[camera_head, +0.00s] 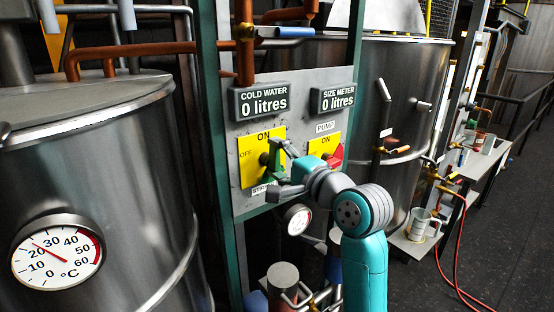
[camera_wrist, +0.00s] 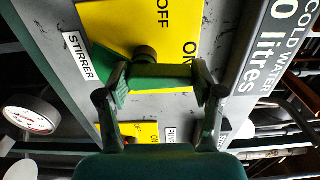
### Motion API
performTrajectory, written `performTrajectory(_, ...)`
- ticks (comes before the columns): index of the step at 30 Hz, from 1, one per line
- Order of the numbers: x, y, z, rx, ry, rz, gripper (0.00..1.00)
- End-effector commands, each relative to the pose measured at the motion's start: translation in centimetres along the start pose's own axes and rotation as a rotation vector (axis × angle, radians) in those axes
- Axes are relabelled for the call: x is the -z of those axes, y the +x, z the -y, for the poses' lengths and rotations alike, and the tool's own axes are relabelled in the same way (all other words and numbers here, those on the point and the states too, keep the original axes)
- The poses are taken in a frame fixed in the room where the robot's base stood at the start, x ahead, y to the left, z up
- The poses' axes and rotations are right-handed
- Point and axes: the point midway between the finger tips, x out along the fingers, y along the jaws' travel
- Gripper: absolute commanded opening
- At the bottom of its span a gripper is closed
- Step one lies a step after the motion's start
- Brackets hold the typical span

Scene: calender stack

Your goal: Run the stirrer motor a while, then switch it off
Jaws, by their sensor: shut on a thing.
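The stirrer switch is a yellow plate (camera_head: 249,148) with ON at the top and OFF at the left; in the wrist view the plate (camera_wrist: 128,22) sits beside a STIRRER label (camera_wrist: 80,56). Its green handle (camera_wrist: 160,76) stands about upright in the head view, its upper end towards ON. My gripper (camera_wrist: 160,88) is shut on this handle, one finger on each end. In the head view my gripper (camera_head: 277,170) partly hides the handle. The stirrer motor itself is not seen.
The pump switch (camera_head: 320,146), yellow with a red handle, is close to the right of my gripper. Displays above read 0 litres for cold water (camera_head: 262,101) and size meter (camera_head: 334,97). A steel tank with a thermometer (camera_head: 57,253) stands at left, another tank (camera_head: 410,105) at right.

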Motion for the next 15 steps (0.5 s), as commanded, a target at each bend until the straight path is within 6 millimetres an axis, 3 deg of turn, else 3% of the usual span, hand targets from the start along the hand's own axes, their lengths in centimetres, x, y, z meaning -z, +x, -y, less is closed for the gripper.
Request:
performTrajectory(9,0.10,0.00,-0.15,-0.003,0.003,-0.001,0.32)
performTrajectory(10,0.10,0.00,-0.15,-0.003,0.003,-0.002,0.69)
performTrajectory(13,0.09,0.01,-0.14,-0.003,0.003,-0.001,0.92)
performTrajectory(15,0.07,0.01,-0.11,-0.002,0.002,-0.001,0.92)
